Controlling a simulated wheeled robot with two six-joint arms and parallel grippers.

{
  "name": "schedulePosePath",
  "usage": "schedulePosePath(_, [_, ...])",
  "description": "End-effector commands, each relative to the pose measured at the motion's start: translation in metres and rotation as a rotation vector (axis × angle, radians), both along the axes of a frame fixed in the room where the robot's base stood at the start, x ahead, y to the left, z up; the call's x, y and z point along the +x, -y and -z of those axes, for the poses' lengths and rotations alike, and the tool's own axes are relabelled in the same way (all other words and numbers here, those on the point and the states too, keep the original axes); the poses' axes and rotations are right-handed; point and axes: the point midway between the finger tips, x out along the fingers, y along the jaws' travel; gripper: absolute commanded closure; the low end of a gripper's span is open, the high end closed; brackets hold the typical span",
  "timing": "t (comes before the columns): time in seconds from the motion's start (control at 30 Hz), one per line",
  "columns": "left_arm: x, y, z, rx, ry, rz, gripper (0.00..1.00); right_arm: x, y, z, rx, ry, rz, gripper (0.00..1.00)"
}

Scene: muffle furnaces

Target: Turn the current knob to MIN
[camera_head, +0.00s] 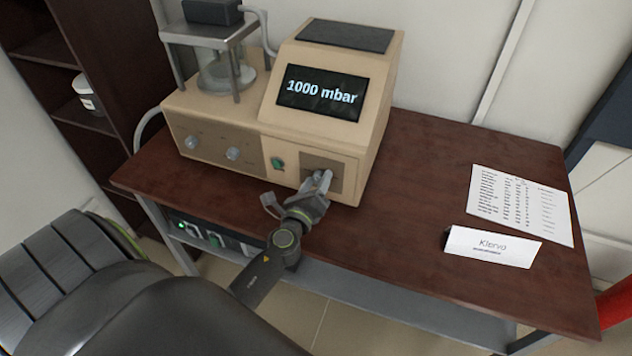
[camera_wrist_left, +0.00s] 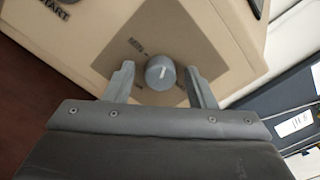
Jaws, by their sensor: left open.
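The current knob (camera_wrist_left: 160,73) is a small grey knob with a white pointer line, on a brown panel (camera_wrist_left: 185,40) at the right of the machine's front. In the left wrist view it sits between the two fingers of my left gripper (camera_wrist_left: 161,85), with a gap on both sides. In the head view my left gripper (camera_head: 321,180) is at this panel and hides the knob. The left gripper is open. My right gripper is not in view.
The beige machine (camera_head: 225,115) has a display (camera_head: 320,93) reading "1000 mbar", a green switch (camera_head: 277,163) and two more knobs (camera_head: 233,153). It stands on a brown table (camera_head: 400,220). A printed sheet (camera_head: 520,203) and a "Klorvo" name card (camera_head: 492,246) lie right. The table's middle is clear.

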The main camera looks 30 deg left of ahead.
Motion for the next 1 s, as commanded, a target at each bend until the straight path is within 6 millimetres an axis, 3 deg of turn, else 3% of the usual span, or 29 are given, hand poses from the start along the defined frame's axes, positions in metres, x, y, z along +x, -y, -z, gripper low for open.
schedulePosePath(0.17, [-0.0001,0.0,0.0,0.0,0.0,0.0,0.51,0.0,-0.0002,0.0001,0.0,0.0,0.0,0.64])
schedulePosePath(0.5, [-0.0003,0.0002,0.0,-0.001,0.0,0.0,0.94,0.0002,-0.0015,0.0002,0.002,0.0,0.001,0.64])
schedulePosePath(1.0, [-0.0005,0.0002,0.0016,-0.144,0.035,0.001,0.94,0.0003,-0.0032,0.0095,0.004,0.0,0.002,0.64])
